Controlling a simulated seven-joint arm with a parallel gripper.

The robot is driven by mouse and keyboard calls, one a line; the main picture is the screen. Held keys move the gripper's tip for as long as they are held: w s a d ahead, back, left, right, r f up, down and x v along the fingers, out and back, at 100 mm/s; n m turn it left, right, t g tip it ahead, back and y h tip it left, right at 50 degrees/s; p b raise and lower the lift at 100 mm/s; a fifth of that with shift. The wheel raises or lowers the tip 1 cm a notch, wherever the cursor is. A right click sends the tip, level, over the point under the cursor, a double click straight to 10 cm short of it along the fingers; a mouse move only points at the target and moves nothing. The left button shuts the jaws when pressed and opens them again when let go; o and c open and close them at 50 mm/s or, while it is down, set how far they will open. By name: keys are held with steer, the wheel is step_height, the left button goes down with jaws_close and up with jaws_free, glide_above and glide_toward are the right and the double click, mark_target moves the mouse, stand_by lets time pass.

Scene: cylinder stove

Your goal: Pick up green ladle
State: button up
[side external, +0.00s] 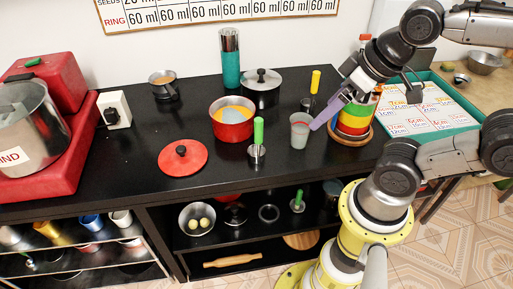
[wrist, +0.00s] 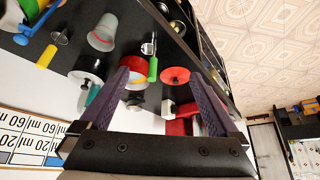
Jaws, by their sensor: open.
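The green ladle stands upright on the black counter, with its bright green handle (side external: 258,131) up and its metal cup (side external: 257,151) down. It is in front of the red pot (side external: 231,118). In the wrist view the green handle (wrist: 153,69) shows between my fingers, but farther off.
A red lid (side external: 182,158) lies left of the ladle. A lidded steel pot (side external: 262,88) and a teal canister (side external: 230,61) stand behind. A yellow-handled utensil (side external: 315,82) and a multicoloured stack (side external: 354,118) are near my gripper. Counter between ladle and grey cup is clear.

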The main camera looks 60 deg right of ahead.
steer(key=c, duration=0.4)
